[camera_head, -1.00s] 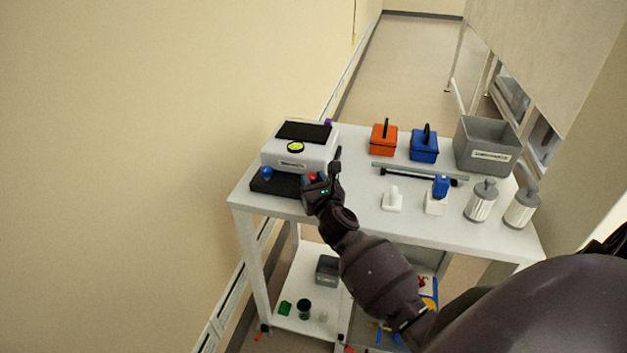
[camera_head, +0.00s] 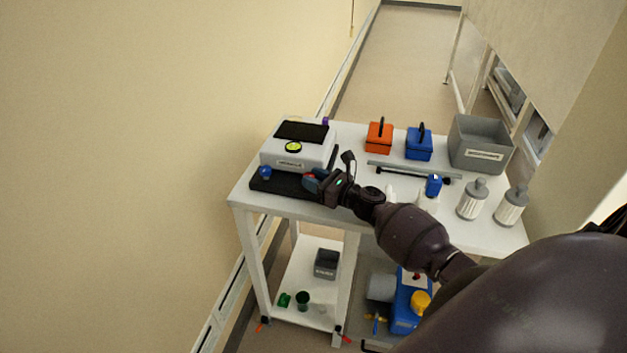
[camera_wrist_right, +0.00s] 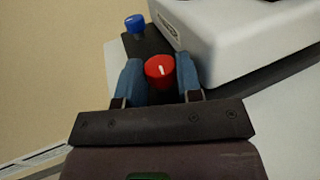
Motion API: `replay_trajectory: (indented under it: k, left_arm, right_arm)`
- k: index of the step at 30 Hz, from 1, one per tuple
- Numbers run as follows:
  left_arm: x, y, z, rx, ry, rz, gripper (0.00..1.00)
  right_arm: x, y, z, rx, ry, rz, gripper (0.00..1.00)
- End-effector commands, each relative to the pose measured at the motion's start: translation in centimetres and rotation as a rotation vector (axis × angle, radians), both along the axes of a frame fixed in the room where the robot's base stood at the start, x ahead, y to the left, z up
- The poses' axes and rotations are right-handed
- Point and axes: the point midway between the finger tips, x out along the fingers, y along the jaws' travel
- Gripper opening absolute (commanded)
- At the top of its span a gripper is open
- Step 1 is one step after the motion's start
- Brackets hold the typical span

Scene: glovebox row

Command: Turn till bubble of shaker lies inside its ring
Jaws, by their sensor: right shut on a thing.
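The shaker (camera_head: 283,158) is a white box with a dark top panel at the left end of the bench. Its round yellow-green bubble level (camera_head: 293,147) shows on top; the bubble within it is too small to place against the ring. A black base strip along its front carries a blue knob (camera_head: 264,173), also in the right wrist view (camera_wrist_right: 135,24), and a red knob (camera_wrist_right: 160,70) with a white mark. My right gripper (camera_head: 314,181) is shut on the red knob, its blue fingers (camera_wrist_right: 160,78) on either side. My left gripper is not in view.
Orange (camera_head: 379,138) and blue (camera_head: 419,144) boxes and a grey bin (camera_head: 481,145) stand at the back right. A bar (camera_head: 414,172) lies before them. Two ribbed bottles (camera_head: 472,200) stand front right. The wall is close on the left.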

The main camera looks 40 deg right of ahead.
Motion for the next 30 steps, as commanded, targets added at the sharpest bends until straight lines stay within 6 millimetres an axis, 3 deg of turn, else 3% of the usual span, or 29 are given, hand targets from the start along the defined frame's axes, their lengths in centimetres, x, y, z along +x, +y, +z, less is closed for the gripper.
replay_trajectory:
  k: [18, 19, 23, 30]
  left_arm:
    - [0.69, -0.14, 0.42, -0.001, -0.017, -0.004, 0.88]
    - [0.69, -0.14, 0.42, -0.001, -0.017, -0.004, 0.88]
    - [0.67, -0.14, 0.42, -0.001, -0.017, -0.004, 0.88]
    - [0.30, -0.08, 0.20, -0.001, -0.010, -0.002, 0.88]
  right_arm:
    - [0.00, -0.09, -0.05, 0.000, 0.001, 0.042, 0.09]
    - [0.00, -0.09, -0.05, 0.000, 0.001, 0.042, 0.37]
    - [0.01, -0.09, -0.04, 0.000, 0.000, 0.042, 0.57]
    - [0.06, -0.18, 0.04, -0.001, 0.000, 0.040, 0.58]
